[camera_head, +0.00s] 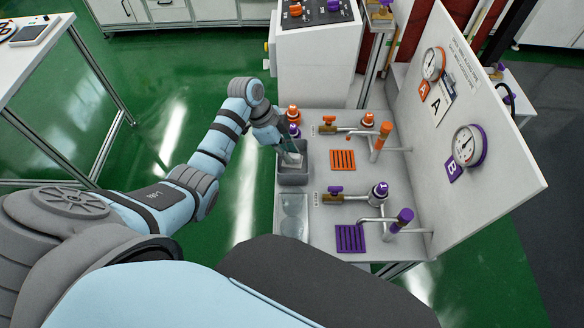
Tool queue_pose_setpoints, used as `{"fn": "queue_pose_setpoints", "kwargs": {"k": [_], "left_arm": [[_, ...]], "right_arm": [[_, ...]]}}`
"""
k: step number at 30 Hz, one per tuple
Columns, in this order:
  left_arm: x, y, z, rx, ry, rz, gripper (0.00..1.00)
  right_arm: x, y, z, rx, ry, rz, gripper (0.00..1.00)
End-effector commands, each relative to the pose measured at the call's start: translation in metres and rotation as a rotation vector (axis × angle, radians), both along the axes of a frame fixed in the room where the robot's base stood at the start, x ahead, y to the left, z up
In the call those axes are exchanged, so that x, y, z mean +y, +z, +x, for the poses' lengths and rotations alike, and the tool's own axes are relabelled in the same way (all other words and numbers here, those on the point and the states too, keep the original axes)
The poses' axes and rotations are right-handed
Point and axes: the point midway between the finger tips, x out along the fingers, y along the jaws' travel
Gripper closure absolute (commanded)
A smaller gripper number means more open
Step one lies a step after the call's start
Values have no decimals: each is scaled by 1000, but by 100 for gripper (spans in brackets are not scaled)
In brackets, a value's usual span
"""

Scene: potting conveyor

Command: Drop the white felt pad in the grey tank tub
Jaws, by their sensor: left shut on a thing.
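My left gripper (290,157) points down at the grey tank tub (293,179), at the left edge of the white bench. It is shut on a small pale thing, the white felt pad (293,159), which is mostly hidden by the fingers. The fingertips and pad are at the tub's opening; I cannot tell how far inside they reach. The tub's inside is partly hidden by the gripper. My right gripper is not in view.
A clear tub (293,216) stands just in front of the grey one. Orange-marked (342,160) and purple-marked (350,238) drain grates, valves and pipes lie to the right. A gauge panel (465,110) rises behind them. Orange and purple knobbed items (293,114) stand close beside the gripper.

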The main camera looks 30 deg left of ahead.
Motion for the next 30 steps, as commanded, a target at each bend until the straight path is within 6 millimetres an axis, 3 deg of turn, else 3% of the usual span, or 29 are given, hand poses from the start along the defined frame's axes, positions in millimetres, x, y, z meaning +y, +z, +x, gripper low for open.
{"fn": "queue_pose_setpoints", "kwargs": {"k": [7, 8, 12, 23, 30], "left_arm": [[0, 0, 1, -2, 1, 1, 100], [0, 1, 1, -2, 1, 1, 79], [0, 1, 1, -2, 1, 1, 61], [4, 8, 0, -6, 1, 2, 61], [26, 64, -7, -7, 1, 4, 61]], "right_arm": [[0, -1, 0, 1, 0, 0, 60], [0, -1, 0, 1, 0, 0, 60], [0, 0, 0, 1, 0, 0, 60], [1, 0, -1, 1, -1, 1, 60], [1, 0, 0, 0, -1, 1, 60]]}}
